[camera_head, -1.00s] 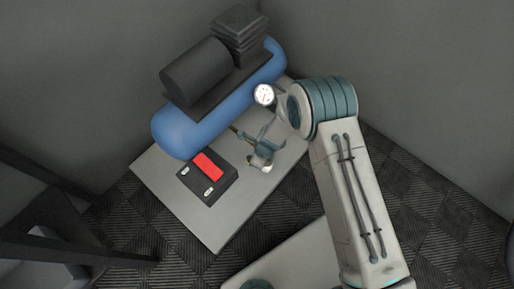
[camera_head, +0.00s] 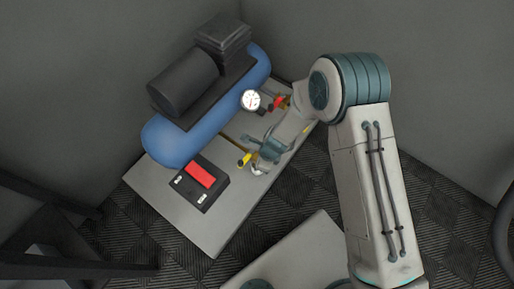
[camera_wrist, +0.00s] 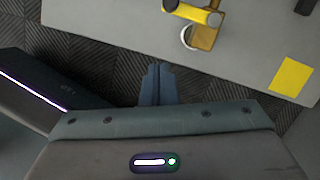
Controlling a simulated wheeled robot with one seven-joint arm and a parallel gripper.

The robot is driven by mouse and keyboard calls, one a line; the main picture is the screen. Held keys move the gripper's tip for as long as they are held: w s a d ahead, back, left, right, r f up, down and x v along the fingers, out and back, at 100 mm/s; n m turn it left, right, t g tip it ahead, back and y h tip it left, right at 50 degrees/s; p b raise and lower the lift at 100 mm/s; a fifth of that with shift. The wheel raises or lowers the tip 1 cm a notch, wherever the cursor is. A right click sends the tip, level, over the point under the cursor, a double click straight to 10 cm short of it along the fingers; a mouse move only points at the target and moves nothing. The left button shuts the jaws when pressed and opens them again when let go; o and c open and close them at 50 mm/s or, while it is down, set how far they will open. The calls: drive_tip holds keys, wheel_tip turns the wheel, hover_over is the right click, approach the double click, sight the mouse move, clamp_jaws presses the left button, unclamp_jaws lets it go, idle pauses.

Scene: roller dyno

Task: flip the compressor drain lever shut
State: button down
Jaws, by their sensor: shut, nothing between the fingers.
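The compressor's drain lever is yellow. It shows in the head view (camera_head: 245,160) at the end of a thin brass pipe (camera_head: 229,141), and in the wrist view (camera_wrist: 193,13) at the top, lying across a brass valve body (camera_wrist: 204,36). A pale ring-shaped opening (camera_wrist: 187,37) sits beside the valve. My gripper (camera_wrist: 158,68) is shut and empty. In the head view my wrist is just right of the lever and the fingers are hard to make out.
The blue tank (camera_head: 205,125) carries a dark motor and a gauge (camera_head: 251,100). A red handle (camera_head: 279,103) is close to my forearm. A black box with a red top (camera_head: 200,176) sits left of the lever. A yellow patch (camera_wrist: 293,77) marks the platform (camera_wrist: 245,60).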

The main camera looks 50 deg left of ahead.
drive_tip(key=shift+v, duration=1.15)
drive_tip(key=w+d+r+n+y+p, duration=0.1)
drive_tip(key=w+d+r+p, duration=0.25)
drive_tip(key=w+r, duration=0.45)
drive_tip(key=w+d+r+n+p, duration=0.2)
drive_tip(key=w+r+p, duration=0.2)
drive_tip(key=r, duration=0.9)
drive_tip(key=w+d+r+n+t+p, duration=0.1)
drive_tip(key=w+d+r+p, duration=0.3)
drive_tip(key=r, duration=0.4)
drive_tip(key=w+d+r+n+t+p, duration=0.1)
drive_tip(key=w+d+r, duration=0.2)
drive_tip(key=d+r, duration=0.5)
drive_tip(key=s+d+r+n+t+h+p, duration=0.1)
drive_tip(key=d+r+p, duration=0.5)
drive_tip(key=d+r, duration=0.8)
drive_tip(key=s+d+r+n+t+h+p, duration=0.1)
drive_tip(key=s+d+r+n+p, duration=0.3)
drive_tip(key=d+r, duration=1)
drive_tip(key=s+d+h+p, duration=0.1)
drive_tip(key=s+p, duration=0.1)
drive_tip(key=p, duration=0.1)
drive_tip(key=shift+s+r+t, duration=0.2)
drive_tip(key=shift+r+t, duration=0.05)
drive_tip(key=shift+t, duration=0.05)
